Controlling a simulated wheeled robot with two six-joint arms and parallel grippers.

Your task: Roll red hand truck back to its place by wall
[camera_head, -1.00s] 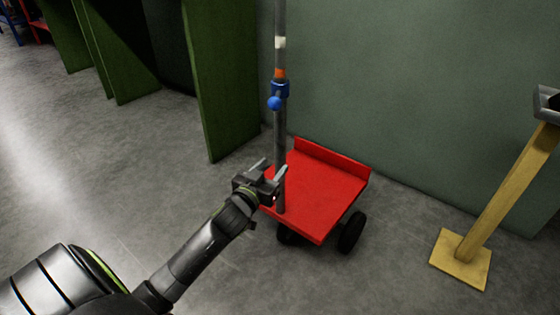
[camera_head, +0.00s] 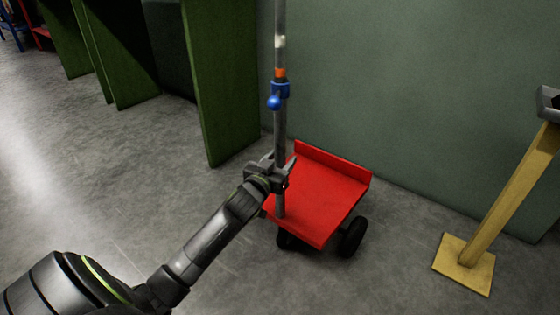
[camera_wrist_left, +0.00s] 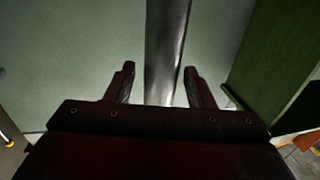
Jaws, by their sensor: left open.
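The red hand truck (camera_head: 318,200) stands on the floor close to the grey-green wall, its flat red bed and black wheels showing. A grey upright pole (camera_head: 280,140) rises from its near left edge, with a blue clamp and knob (camera_head: 278,97) and an orange band higher up. My left gripper (camera_head: 280,165) is open at the lower part of the pole. In the left wrist view the pole (camera_wrist_left: 167,50) runs between the two open fingers (camera_wrist_left: 160,88), nearer the right finger. I cannot tell whether either finger touches it. My right gripper is not in view.
The wall (camera_head: 420,90) stands behind the truck. A green upright panel (camera_head: 225,80) stands to its left, with more green panels farther back. A yellow post on a square base (camera_head: 463,262) stands to the right. The grey floor at left (camera_head: 120,190) is clear.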

